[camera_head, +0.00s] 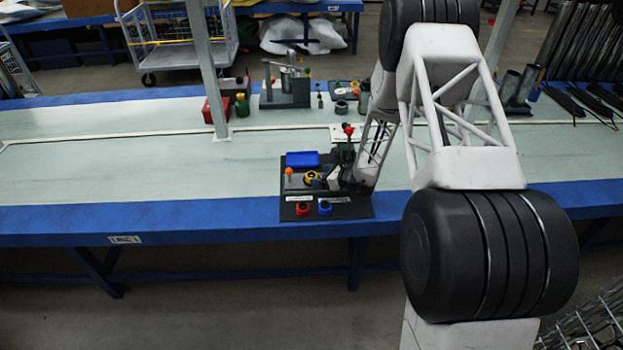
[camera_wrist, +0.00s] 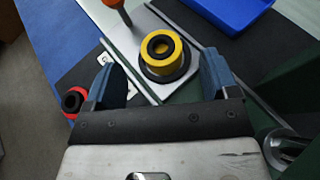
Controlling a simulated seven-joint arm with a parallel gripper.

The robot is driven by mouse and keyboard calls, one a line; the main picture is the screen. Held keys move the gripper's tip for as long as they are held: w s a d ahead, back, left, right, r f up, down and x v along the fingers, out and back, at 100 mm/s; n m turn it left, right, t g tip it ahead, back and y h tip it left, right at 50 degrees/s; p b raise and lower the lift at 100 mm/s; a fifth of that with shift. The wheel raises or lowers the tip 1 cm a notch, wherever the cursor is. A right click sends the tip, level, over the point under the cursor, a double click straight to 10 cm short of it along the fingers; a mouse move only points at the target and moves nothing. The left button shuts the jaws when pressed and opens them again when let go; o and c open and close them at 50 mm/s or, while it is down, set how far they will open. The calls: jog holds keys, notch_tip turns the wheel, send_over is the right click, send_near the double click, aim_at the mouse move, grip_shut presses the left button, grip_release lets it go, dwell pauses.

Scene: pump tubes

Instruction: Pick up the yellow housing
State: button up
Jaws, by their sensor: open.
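The yellow housing (camera_wrist: 162,52) is a short ring with a black centre. It sits upright on a black round base on a light metal plate (camera_wrist: 186,88) in the wrist view. In the head view the yellow housing (camera_head: 311,176) shows small, just left of my gripper (camera_head: 322,181). In the wrist view my gripper (camera_wrist: 160,82) is open, with one blue finger on each side of the picture and the housing ahead of and between them. No contact with the housing shows.
An orange knob (camera_wrist: 112,5) stands beside the housing. A blue tray (camera_head: 302,160) lies behind it. A red ring part (camera_head: 302,209) and a blue ring part (camera_head: 325,207) sit on the front of the black board (camera_head: 352,211). The bench left of the board is clear.

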aim_at(311, 174)
jog(key=shift+x, duration=1.8)
jog(key=shift+c, duration=0.4)
jog(key=shift+r, duration=0.1)
jog(key=c, duration=1)
